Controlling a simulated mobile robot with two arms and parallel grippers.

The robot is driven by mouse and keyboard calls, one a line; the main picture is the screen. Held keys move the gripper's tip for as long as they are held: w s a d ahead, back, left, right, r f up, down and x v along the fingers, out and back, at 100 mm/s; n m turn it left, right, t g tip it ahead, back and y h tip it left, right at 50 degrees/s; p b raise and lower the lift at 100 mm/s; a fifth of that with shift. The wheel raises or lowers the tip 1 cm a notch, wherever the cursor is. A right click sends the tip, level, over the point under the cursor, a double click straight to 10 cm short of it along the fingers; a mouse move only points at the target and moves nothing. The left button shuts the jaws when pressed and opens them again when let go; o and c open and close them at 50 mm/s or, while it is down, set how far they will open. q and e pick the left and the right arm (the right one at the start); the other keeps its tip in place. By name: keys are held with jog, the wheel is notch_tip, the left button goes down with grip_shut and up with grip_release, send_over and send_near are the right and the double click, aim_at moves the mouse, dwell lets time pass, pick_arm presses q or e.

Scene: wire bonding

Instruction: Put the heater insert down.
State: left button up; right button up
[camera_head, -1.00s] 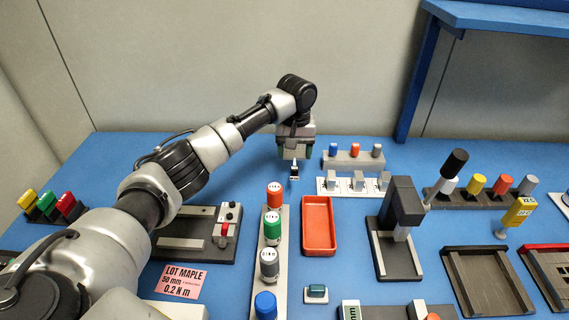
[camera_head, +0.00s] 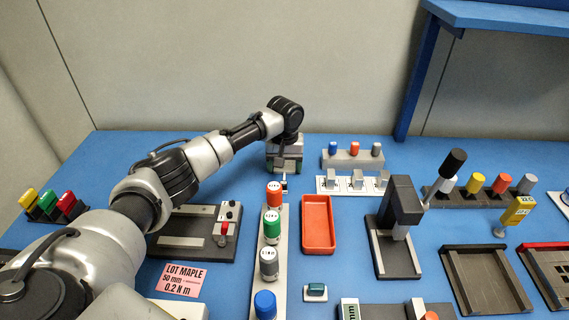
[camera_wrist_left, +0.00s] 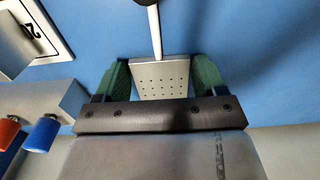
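The heater insert (camera_wrist_left: 161,80) is a grey metal plate dotted with small holes, and a pale rod runs from its edge to a dark end at the top of the left wrist view. The green fingers of my left gripper (camera_wrist_left: 162,78) stand at both sides of the plate and look shut on it. In the head view my left gripper (camera_head: 284,168) points down at the back of the blue table, with a small part of the insert (camera_head: 284,184) showing below it. Whether the insert touches the table is hard to tell. My right gripper is not in view.
The numbered white rack (camera_head: 325,187) and the coloured-peg stand (camera_head: 353,162) are just right of the gripper. The red tray (camera_head: 318,224) and the row of coloured cylinders (camera_head: 273,225) are in front. Blue table to the gripper's left is free.

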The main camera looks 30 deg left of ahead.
aim_at(285, 168)
pick_arm(q)
jog(key=shift+o, duration=1.4)
jog(key=shift+r, duration=0.15)
notch_tip(285, 168, up, 12)
